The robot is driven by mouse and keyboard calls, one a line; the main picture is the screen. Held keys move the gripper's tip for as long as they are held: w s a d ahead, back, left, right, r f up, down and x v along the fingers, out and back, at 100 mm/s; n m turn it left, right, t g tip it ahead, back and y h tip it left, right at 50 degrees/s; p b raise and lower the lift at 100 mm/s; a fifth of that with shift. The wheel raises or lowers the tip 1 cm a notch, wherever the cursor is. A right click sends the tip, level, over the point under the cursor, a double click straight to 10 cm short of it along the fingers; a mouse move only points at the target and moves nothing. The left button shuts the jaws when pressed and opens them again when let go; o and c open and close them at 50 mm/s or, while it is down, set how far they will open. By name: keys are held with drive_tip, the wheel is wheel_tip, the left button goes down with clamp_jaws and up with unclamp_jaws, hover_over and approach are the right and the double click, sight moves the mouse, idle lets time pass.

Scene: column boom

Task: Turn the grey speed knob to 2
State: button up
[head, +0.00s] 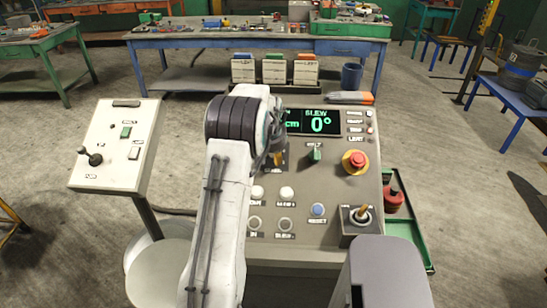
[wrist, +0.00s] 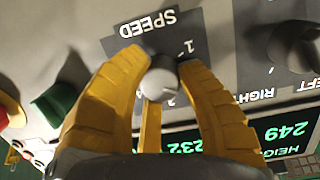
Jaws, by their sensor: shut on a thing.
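The grey speed knob (wrist: 160,84) sits on the panel beside the printed word SPEED in the wrist view. My gripper (wrist: 157,62) has its yellow fingers closed around the knob, one on each side and a third finger behind. In the head view my gripper (head: 277,160) is down at the panel, mostly behind my arm, and the knob is hidden there.
A green knob (wrist: 58,103) stands beside my fingers, with a dark grey knob (wrist: 297,47) on the other side. A smaller panel (head: 116,145) stands left.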

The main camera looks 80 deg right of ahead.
drive_tip(key=shift+a+f+n+b, duration=0.2)
drive_tip(key=shift+f+n+b, duration=0.1)
drive_tip(key=shift+f+b, duration=0.35)
drive_tip(key=shift+r+b, duration=0.25)
drive_tip(key=shift+b, duration=0.05)
drive_tip(key=o, duration=0.9)
drive_tip(key=shift+c, duration=0.2)
drive_tip(key=o, duration=0.3)
drive_tip(key=shift+r, duration=0.15)
drive_tip(key=shift+o, duration=0.2)
drive_tip(key=shift+r, duration=0.1)
drive_tip(key=shift+r, duration=0.35)
drive_tip(key=v, duration=1.1)
